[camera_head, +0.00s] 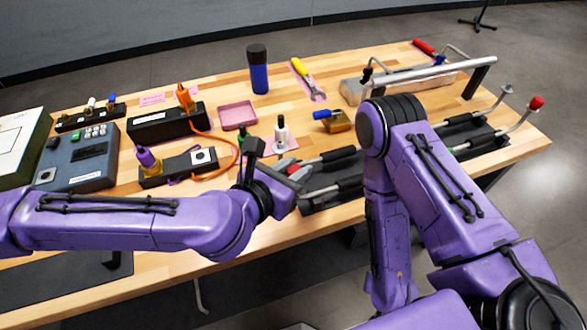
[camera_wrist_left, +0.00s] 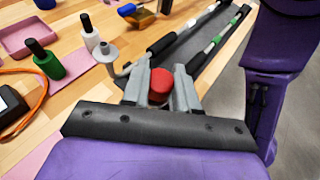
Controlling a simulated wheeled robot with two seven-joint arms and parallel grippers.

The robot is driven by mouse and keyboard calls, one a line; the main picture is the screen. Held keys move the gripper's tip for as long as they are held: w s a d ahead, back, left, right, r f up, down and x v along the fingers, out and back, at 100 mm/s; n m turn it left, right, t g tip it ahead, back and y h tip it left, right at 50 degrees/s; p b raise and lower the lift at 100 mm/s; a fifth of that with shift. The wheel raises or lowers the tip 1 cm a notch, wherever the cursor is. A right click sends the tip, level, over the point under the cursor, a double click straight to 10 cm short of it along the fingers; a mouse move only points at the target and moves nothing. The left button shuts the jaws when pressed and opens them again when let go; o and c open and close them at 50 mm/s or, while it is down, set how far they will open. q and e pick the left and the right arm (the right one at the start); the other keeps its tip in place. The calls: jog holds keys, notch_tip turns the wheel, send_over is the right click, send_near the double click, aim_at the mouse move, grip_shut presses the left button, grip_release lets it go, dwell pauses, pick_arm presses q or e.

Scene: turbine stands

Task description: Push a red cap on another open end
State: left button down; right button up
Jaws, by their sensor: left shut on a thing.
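My left gripper (camera_wrist_left: 167,90) is shut on a red cap (camera_wrist_left: 159,82), which sits between its two grey fingers in the left wrist view. My left gripper (camera_head: 290,178) also shows in the head view, over the front edge of the table near the stand. In the left wrist view a bent tube's grey flanged open end (camera_wrist_left: 106,52) is left of and beyond the held cap, apart from it. At the far right of the head view, another red cap (camera_head: 537,102) sits on a tube end, and a bare grey end (camera_head: 507,89) is near it. My right gripper is out of view.
Black stands with tubes (camera_head: 330,190) lie along the table's front right. A white-labelled bottle (camera_head: 281,133), a green bottle (camera_wrist_left: 45,62) and a brass block (camera_head: 338,122) stand close by. A metal bar frame (camera_head: 430,74) is behind my right arm.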

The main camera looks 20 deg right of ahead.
pick_arm(q)
jog(key=shift+f, duration=0.35)
jog(key=shift+s+a+f, duration=0.1)
jog(key=shift+f, duration=0.1)
jog(key=c, duration=1.1)
grip_release()
jog(key=shift+f, duration=0.1)
jog(key=o, duration=0.3)
jog(key=shift+o, duration=0.8)
jog(key=shift+r, duration=0.25)
